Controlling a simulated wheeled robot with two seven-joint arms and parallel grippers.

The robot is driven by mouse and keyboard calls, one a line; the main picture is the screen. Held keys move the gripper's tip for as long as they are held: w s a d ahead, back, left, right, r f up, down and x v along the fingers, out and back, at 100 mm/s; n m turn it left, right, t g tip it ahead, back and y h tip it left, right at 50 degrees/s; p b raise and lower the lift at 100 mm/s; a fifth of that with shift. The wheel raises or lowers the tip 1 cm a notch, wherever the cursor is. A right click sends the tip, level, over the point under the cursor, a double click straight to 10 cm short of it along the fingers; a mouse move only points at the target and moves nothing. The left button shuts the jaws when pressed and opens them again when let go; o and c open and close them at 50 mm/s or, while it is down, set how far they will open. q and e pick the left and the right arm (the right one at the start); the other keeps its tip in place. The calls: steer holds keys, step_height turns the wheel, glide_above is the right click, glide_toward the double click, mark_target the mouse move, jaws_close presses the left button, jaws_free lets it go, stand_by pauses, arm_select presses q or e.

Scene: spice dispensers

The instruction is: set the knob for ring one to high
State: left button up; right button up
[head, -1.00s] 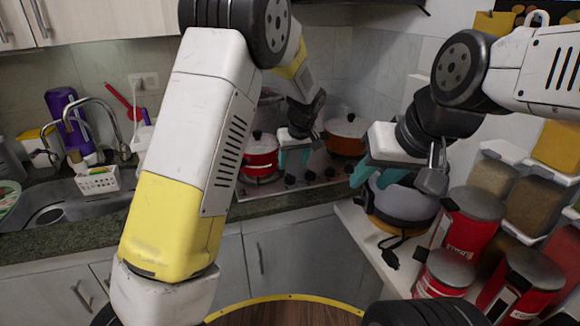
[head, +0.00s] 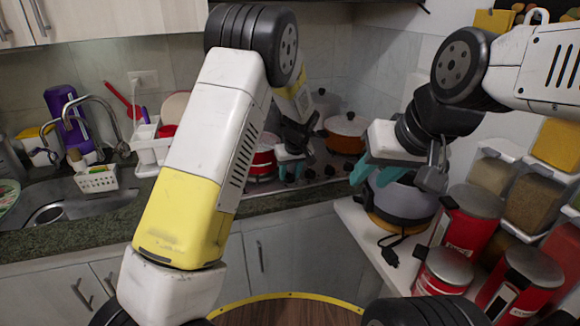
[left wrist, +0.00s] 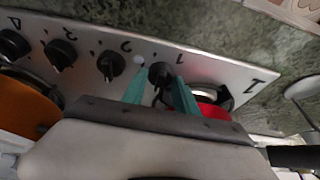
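The stove's knob panel (left wrist: 220,75) shows in the left wrist view with several black knobs and printed numbers. The knob beside the mark 1 (left wrist: 160,72) is between the two teal fingertips of my left gripper (left wrist: 162,84). The fingers are apart, one on each side of this knob; I cannot tell whether they touch it. In the head view my left gripper (head: 291,170) is at the stove front, low before the red pot (head: 264,160). My right gripper (head: 372,172) is open and empty, above the counter at the right.
An orange pot (head: 346,135) stands on the stove. A grey-lidded appliance (head: 405,205) and several red canisters (head: 470,225) stand on the right counter. A sink (head: 75,212) and a white dish rack (head: 152,150) are at the left.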

arm_select(q)
jaws_close()
steer(key=m, duration=0.1)
steer(key=m+h, duration=0.1)
steer(key=shift+a+m, duration=0.2)
steer(key=shift+m, duration=0.1)
steer(key=shift+d+m+h, duration=0.1)
steer(key=shift+m+h, duration=0.3)
steer(key=shift+m, duration=0.5)
steer(key=o, duration=0.8)
jaws_free()
steer(key=shift+c, duration=0.2)
steer(key=v, duration=0.7)
steer(key=shift+s+r, duration=0.3)
